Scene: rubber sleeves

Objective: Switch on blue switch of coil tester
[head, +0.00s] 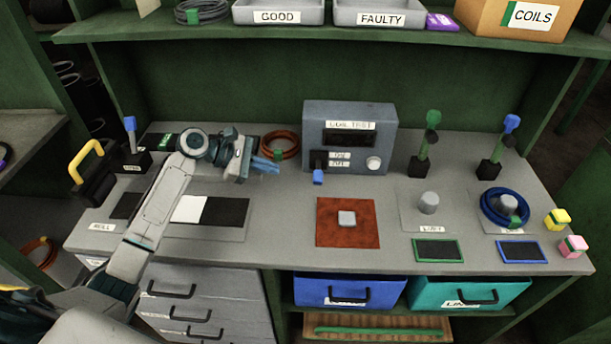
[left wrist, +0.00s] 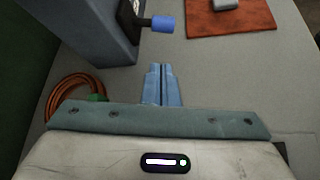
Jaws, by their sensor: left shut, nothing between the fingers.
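The coil tester (head: 349,139) is a blue-grey box standing on the bench, with a dark display, a pale round knob and a label beside its switch. Its blue switch (head: 318,177) sticks out low at the front left corner and points down and outward. In the left wrist view the blue switch (left wrist: 163,24) shows ahead of the fingertips, slightly left of centre. My left gripper (head: 272,165) is shut and empty, left of the tester and apart from the switch. It shows in the left wrist view (left wrist: 163,75) as two blue fingers together. My right gripper is not in view.
An orange coil (head: 280,145) lies behind my left gripper, near the tester's left side. A rust-red mat (head: 347,235) with a grey block lies in front of the tester. Posts (head: 424,150) with green and blue tops stand right. A shelf (head: 340,28) overhangs the back.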

